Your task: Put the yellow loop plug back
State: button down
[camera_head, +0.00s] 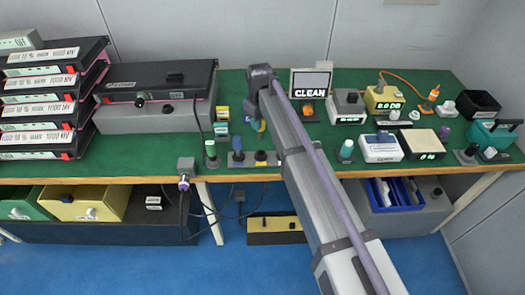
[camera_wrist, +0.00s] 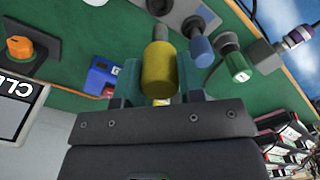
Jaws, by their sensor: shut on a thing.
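My gripper (camera_wrist: 158,82) is shut on the yellow loop plug (camera_wrist: 157,70), a yellow cylinder between its teal fingers in the wrist view. A grey metal tip sticks out of the plug's far end, toward a grey block with a dark round part (camera_wrist: 158,6). I cannot tell whether the tip touches that block. In the head view my gripper (camera_head: 257,123) is over the green bench, and my arm hides much of it. A blue plug (camera_wrist: 202,50) stands beside the held plug, and a green plug (camera_wrist: 236,66) is farther right.
The blue plug (camera_head: 237,143) and green plug (camera_head: 210,149) stand near the bench's front edge. A black box on a grey unit (camera_head: 170,116) is left. The CLEAN display (camera_head: 310,82) stands behind. A blue device (camera_wrist: 103,75) lies close left of my fingers.

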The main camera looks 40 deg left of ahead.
aim_at(261, 140)
notch_tip(261, 140, down, 9)
jog(key=b, duration=0.8)
jog(key=shift+w+f, duration=0.1)
jog(key=shift+f, duration=0.1)
jog(key=shift+d+r, duration=0.1)
jog(key=shift+r, duration=0.25)
jog(key=shift+f, duration=0.3)
jog(key=c, duration=0.7)
grip_release()
jog(key=shift+r, duration=0.1)
jog(key=shift+c, duration=0.2)
